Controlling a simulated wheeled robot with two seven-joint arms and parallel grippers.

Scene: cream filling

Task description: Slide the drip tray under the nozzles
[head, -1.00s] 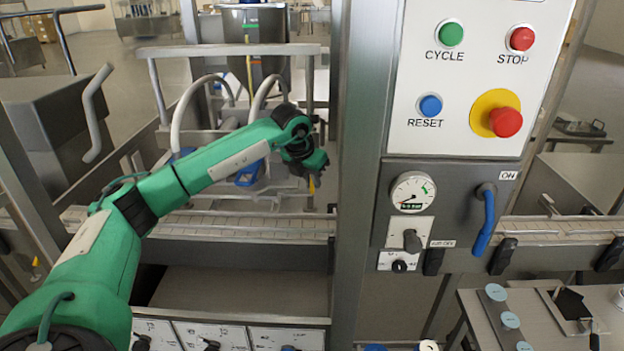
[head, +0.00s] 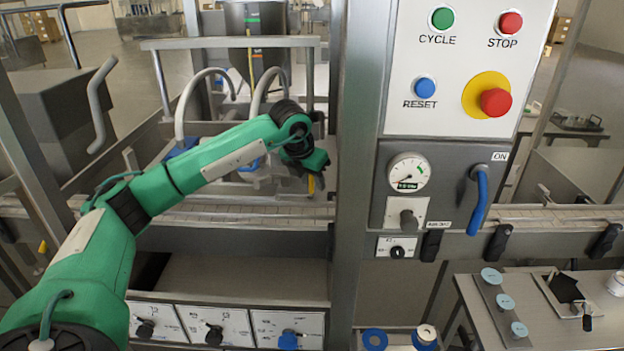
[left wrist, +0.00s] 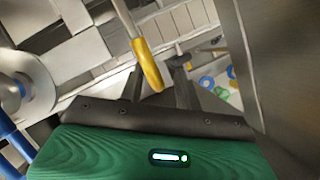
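My left gripper (head: 314,172) is at the right end of the filling station, beside the upright post. A yellow-tipped rod handle (head: 310,186) hangs just below it. In the left wrist view the yellow grip (left wrist: 147,65) appears between my two spread dark fingers (left wrist: 158,85); I cannot tell if they touch it. The nozzles' area, with blue parts (head: 248,165) and pale hoses (head: 262,85), lies left of the gripper, partly hidden by my arm. I cannot make out the drip tray clearly or tell whether this handle belongs to it. My right gripper is not in view.
The upright post (head: 358,200) stands close on the right of the gripper. Beyond it are the button panel (head: 450,110) and a blue-handled lever (head: 480,200). The conveyor (head: 230,215) runs below my arm. A side table (head: 540,310) holds several blue discs.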

